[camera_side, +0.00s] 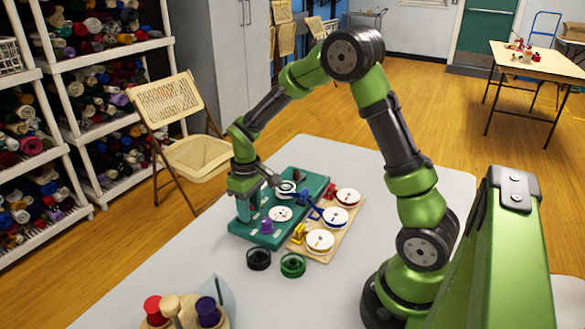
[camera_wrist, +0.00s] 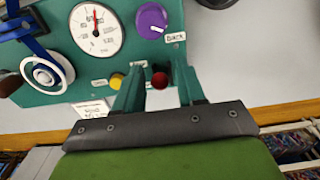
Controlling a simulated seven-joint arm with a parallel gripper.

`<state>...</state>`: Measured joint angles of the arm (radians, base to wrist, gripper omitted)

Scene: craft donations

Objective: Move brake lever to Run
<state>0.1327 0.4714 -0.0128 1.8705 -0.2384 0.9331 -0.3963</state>
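A teal control panel (camera_side: 310,181) lies on the table; it fills the top left of the wrist view (camera_wrist: 65,103). A purple knob (camera_wrist: 152,20) with a white pointer mark sits beside a small label (camera_wrist: 175,37) that may read "Brake"; I cannot be sure. A round white dial (camera_wrist: 96,30) with a red needle is left of it. A red knob (camera_wrist: 159,80) shows between my fingers, a yellow one (camera_wrist: 116,80) just left. My gripper (camera_wrist: 158,88) is open and empty over the panel's edge; it also shows in the side view (camera_side: 243,208). I cannot make out any "Run" mark.
A blue bracket-like part (camera_wrist: 30,38) and a white ring (camera_wrist: 47,74) stand at the panel's left in the wrist view. A wooden board (camera_side: 300,251) with white-topped spools lies beside the panel. Black (camera_side: 259,259) and green (camera_side: 293,265) rings lie in front.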

